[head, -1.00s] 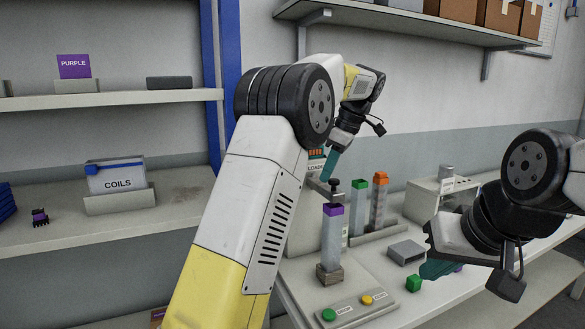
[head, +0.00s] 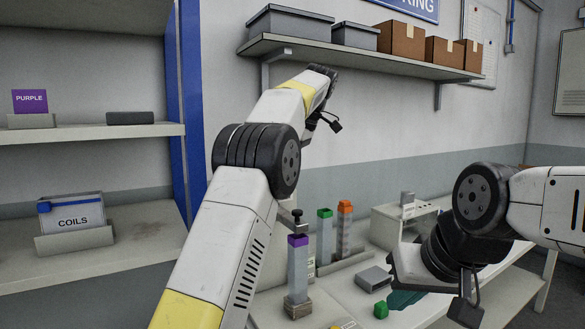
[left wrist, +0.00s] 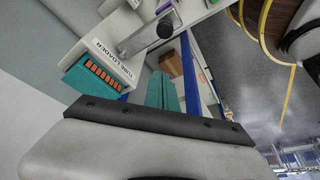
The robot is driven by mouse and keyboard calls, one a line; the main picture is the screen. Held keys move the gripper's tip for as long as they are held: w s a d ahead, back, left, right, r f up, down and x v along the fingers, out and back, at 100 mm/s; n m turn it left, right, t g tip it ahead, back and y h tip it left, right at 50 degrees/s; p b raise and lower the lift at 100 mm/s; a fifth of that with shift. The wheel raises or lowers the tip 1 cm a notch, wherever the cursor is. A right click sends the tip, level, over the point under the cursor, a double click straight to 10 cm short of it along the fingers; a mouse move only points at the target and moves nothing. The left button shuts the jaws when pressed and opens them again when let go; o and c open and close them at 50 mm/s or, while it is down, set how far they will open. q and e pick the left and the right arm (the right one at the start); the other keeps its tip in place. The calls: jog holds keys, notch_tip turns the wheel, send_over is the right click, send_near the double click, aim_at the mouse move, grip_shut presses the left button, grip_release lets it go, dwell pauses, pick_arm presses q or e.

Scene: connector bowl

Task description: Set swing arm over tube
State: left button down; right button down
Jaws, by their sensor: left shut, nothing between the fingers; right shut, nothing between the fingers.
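The tube (head: 298,265) is clear with a purple top and stands upright in a block. The black knob of the swing arm (head: 297,214) shows directly above the purple top in the head view, with a small gap; I cannot tell the depth. The swing arm's metal bar (left wrist: 146,40) and knob also show in the left wrist view, beside the tube loader (left wrist: 107,62). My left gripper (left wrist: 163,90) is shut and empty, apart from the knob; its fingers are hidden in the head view. My right gripper (head: 402,299) is shut and empty, low at the right, partly hidden by its wrist.
Tubes with green (head: 324,213) and orange (head: 344,207) tops stand behind. A green block (head: 381,310) and a grey tray (head: 375,278) lie near my right gripper. A wall shelf (head: 370,60) with boxes is above. A shelf unit with a COILS bin (head: 72,215) is at left.

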pick_arm(q)
jog(key=shift+d+r, duration=0.25)
jog(key=shift+r, duration=0.35)
jog(key=s+a+m+t+h, duration=0.2)
jog(key=s+a+m+h, duration=0.2)
jog(key=s+a+m, duration=0.55)
jog(key=s+f+m+t+h, duration=0.1)
jog(key=s+f+m, duration=0.2)
jog(key=s+f, duration=0.4)
jog(key=s+d+f+m+t+h, duration=0.1)
jog(key=s+f+m+t, duration=0.1)
jog(key=s+f, duration=0.6)
jog(key=s+m, duration=0.1)
jog(key=s, duration=0.6)
jog(key=shift+d+m, duration=0.3)
jog(key=shift+m, duration=0.05)
jog(key=shift+s, duration=0.1)
